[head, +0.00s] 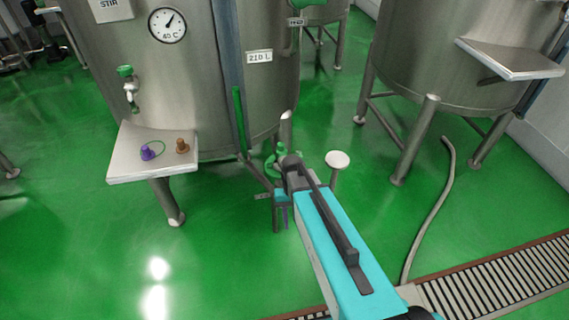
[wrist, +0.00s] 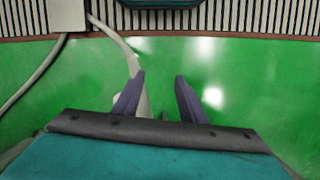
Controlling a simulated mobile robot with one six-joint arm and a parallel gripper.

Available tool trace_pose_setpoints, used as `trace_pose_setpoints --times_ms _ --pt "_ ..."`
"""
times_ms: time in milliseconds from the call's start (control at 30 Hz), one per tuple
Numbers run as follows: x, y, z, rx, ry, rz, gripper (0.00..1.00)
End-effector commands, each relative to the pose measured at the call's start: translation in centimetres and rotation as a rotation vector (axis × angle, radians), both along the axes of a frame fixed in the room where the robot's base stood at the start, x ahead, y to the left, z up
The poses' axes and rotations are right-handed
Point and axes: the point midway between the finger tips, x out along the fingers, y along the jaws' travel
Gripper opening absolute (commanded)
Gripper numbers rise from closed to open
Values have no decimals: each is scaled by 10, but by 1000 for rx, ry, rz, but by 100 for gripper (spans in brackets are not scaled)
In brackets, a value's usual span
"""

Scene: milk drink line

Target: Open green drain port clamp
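The green drain port clamp (head: 271,164) appears to be the small green fitting low on the near tank, partly hidden by my arm. I cannot tell whether it is open or shut. My gripper (head: 281,218) is below it in the head view, pointing down. In the wrist view, its two purple fingers (wrist: 160,78) are spread apart with nothing held between them. The clamp is not visible in the wrist view.
A steel shelf (head: 122,164) at left bears a purple piece (head: 147,154) and a brown piece (head: 182,146). A second tank (head: 430,60) stands at right on legs. A hose (head: 438,200) runs to the floor grate (head: 500,284). Green floor is open at lower left.

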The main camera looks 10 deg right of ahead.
Motion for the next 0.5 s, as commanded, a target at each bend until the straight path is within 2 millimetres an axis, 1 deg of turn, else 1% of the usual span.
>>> trace_pose_setpoints --times_ms 33,100,267,500 --pt "16 0 11 -1 -16 -8 38" --pt "31 0 26 -4 -33 -20 38" --pt "66 -1 65 -9 -72 -45 38" --pt "111 -1 128 -14 -131 -85 38"
